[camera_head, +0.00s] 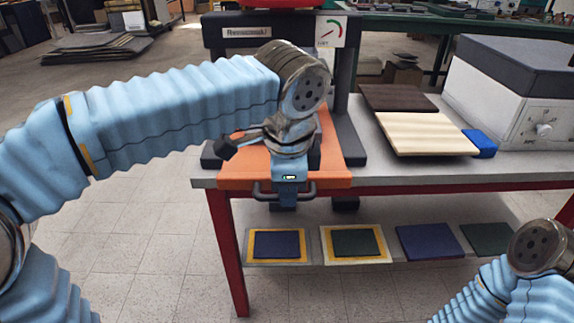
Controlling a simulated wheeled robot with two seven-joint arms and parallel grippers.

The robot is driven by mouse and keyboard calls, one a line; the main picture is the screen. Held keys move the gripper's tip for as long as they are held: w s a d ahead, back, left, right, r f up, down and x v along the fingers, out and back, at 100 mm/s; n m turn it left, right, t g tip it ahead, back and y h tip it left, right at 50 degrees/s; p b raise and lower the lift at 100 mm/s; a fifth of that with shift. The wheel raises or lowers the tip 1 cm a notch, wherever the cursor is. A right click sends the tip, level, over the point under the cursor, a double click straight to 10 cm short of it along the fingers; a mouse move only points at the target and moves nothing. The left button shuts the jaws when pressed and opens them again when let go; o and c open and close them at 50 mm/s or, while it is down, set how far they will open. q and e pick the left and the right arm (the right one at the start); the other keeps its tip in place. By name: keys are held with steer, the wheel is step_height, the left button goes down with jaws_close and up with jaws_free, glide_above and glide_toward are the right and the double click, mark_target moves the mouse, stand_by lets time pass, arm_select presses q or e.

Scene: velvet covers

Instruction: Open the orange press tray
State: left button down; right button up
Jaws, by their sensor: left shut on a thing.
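The orange press tray (236,172) lies at the base of a dark press frame (345,90) on the workbench. Its front edge reaches the bench's front edge. A dark bar handle (262,192) sticks out at its front. My left arm comes in from the left, and my left gripper (285,196) points down at the handle, shut on its middle. The gripper hides that part of the handle and some of the tray. My right arm shows at the lower right, with its wrist at the picture's edge; its gripper fingers are not seen.
Boards (425,134) and a blue block (480,143) lie right of the press, beside a white box machine (515,85) with a knob. A lower shelf (405,252) holds several dark covers. A red table leg (229,250) stands below the tray. The floor in front is clear.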

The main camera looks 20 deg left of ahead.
arm_select(q)
steer(key=s+d, duration=0.2)
steer(key=s, duration=0.6)
steer(key=s+d, duration=0.2)
steer(key=s, duration=0.5)
steer(key=shift+s+d, duration=0.25)
steer(key=shift+s, duration=0.15)
steer(key=c, duration=1.1)
jaws_free()
steer(key=r+p, duration=0.1)
steer(key=r, duration=0.3)
steer(key=s+r+p, duration=0.1)
steer(key=r, duration=0.4)
steer(key=s+r, duration=0.1)
steer(key=r, duration=0.3)
steer(key=shift+s+d+r+p, duration=0.25)
steer(key=shift+d+r+p, duration=0.05)
steer(key=shift+d+p, duration=0.1)
steer(key=shift+s, duration=0.1)
